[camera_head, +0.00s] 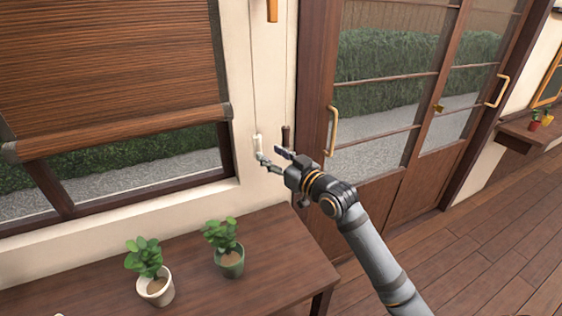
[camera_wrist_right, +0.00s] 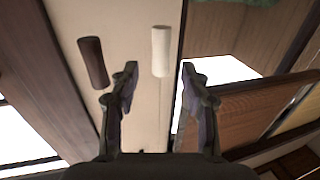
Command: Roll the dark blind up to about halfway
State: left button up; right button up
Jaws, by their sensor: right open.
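The dark brown slatted blind (camera_head: 110,70) hangs over the window at left. Its bottom bar is low, with a strip of open window below it. A white pull grip (camera_head: 258,143) hangs on a thin cord right of the window. A dark brown pull grip (camera_head: 286,135) hangs beside it. My right gripper (camera_head: 269,154) is open and empty close to both grips. In the right wrist view, the white grip (camera_wrist_right: 161,51) lines up with the gap between the open fingertips (camera_wrist_right: 159,72), apart from them; the dark grip (camera_wrist_right: 93,62) is outside the fingers, at left. My left gripper is not seen.
A wooden table (camera_head: 285,262) below the window bears two potted plants, one in a white pot (camera_head: 156,290) and one in a green pot (camera_head: 230,264). Sliding doors with a wooden handle (camera_head: 333,131) stand right of the cords. The wooden floor (camera_head: 475,265) at right is clear.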

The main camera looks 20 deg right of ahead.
jog(key=shift+v, duration=2.4)
